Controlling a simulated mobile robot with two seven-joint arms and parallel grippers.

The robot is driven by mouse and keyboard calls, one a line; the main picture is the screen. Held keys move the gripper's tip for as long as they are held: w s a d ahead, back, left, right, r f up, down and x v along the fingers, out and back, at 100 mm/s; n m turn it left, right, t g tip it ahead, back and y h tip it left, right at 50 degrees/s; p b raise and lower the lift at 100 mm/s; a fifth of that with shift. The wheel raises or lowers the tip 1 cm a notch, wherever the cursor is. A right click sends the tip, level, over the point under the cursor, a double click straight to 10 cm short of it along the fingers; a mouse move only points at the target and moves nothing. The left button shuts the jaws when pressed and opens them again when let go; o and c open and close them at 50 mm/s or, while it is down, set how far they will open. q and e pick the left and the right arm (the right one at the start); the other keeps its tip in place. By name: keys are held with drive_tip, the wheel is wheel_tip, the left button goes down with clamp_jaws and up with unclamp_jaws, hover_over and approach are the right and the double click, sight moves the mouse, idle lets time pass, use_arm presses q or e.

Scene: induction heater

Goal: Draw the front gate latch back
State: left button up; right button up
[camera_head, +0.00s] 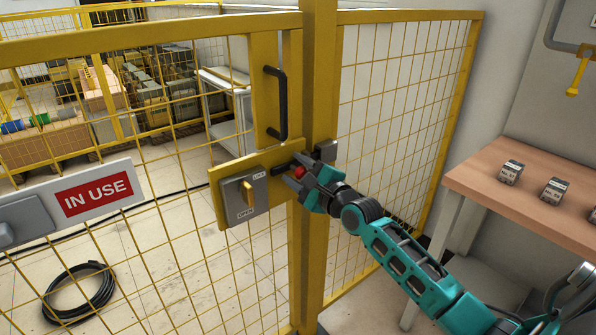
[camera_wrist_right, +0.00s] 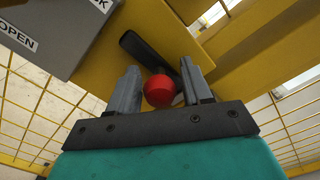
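The front gate latch is a dark bar (camera_head: 283,168) with a red knob (camera_head: 299,172), on a yellow plate of the gate (camera_head: 262,83). My right gripper (camera_head: 302,178) is at the knob. In the right wrist view, the red knob (camera_wrist_right: 160,91) sits between the two grey fingers (camera_wrist_right: 160,88), with a narrow gap on each side. The dark bar (camera_wrist_right: 150,55) shows behind it. A grey box (camera_head: 240,196) with a yellow turn handle and LOCK and OPEN labels is left of the latch. My left gripper is out of view.
A black pull handle (camera_head: 281,103) is above the latch. A yellow post (camera_head: 317,70) with a grey catch (camera_head: 326,151) stands beside the gate. An IN USE sign (camera_head: 95,195) hangs at left. A wooden table (camera_head: 470,180) with small blocks is at right.

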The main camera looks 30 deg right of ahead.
clamp_jaws()
drive_tip(key=a+p, duration=0.2)
drive_tip(key=shift+s+a+r+p, duration=0.15)
drive_tip(key=shift+a+p, duration=0.2)
drive_tip(key=shift+a, duration=0.35)
drive_tip(key=shift+f, duration=0.2)
drive_tip(key=shift+o, duration=0.8)
unclamp_jaws()
drive_tip(key=shift+d, duration=0.1)
approach(280, 171)
drive_tip(key=shift+s+d, duration=0.2)
drive_tip(key=shift+s, duration=2.45)
